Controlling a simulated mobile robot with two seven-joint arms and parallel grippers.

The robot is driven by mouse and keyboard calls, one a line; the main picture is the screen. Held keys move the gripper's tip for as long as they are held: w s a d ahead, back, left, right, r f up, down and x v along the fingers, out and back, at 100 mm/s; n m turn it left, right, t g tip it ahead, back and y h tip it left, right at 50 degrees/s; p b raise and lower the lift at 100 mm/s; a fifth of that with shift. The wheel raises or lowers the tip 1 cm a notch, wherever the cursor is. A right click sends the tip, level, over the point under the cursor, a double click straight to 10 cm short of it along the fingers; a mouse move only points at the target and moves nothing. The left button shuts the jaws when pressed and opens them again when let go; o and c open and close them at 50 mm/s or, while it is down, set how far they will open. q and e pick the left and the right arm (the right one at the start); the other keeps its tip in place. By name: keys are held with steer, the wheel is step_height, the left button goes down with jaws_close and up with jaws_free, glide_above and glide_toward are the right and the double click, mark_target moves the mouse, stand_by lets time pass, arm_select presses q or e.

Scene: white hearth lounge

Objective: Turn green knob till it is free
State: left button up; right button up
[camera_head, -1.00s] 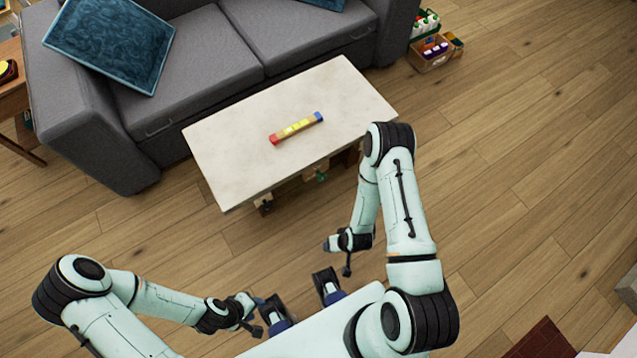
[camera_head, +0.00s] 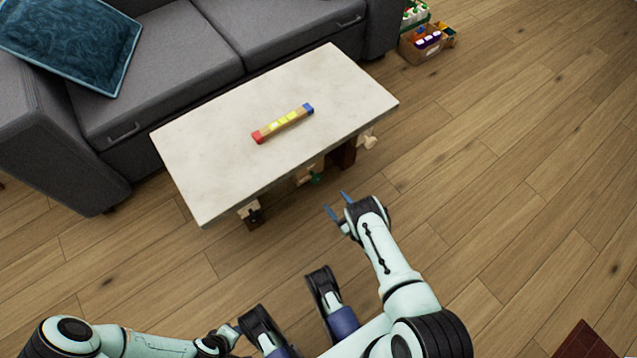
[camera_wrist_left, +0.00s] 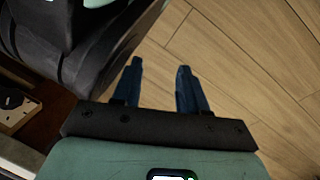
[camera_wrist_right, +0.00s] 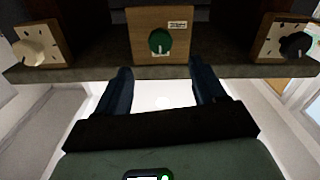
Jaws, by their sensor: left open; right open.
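The green knob (camera_head: 316,178) sits on a wooden block below the front edge of the pale table (camera_head: 190,135). In the right wrist view the green knob (camera_wrist_right: 160,41) is on the middle wooden block (camera_wrist_right: 146,20), beyond and between the fingertips. My right gripper (camera_head: 336,203) is open and empty, in front of the knob and apart from it; its blue fingers also show in the right wrist view (camera_wrist_right: 163,72). My left gripper is open and empty over the floor in the left wrist view (camera_wrist_left: 160,67).
A black knob (camera_head: 252,217) and a cream knob (camera_head: 367,141) flank the green one under the table. A coloured bar (camera_head: 283,123) lies on the tabletop. A grey sofa (camera_head: 165,65) stands behind.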

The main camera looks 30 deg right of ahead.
mark_target(318, 181)
steer(key=w+b, duration=0.1)
steer(key=w, duration=0.2)
steer(key=w+b, duration=0.1)
steer(key=w, duration=0.2)
steer(key=w+b, duration=0.1)
steer(key=w, duration=0.2)
steer(key=shift+w+a, duration=0.35)
steer(key=shift+a, duration=0.05)
steer(key=shift+w, duration=0.5)
arm_select(q)
steer(key=s+f+g, duration=0.2)
steer(key=s+f, duration=0.2)
steer(key=s, duration=0.3)
steer(key=shift+s+a+f+n+g, duration=0.15)
steer(key=shift+a+n+g, duration=0.15)
steer(key=shift+a, duration=0.15)
arm_select(e)
steer(key=c, duration=1.1)
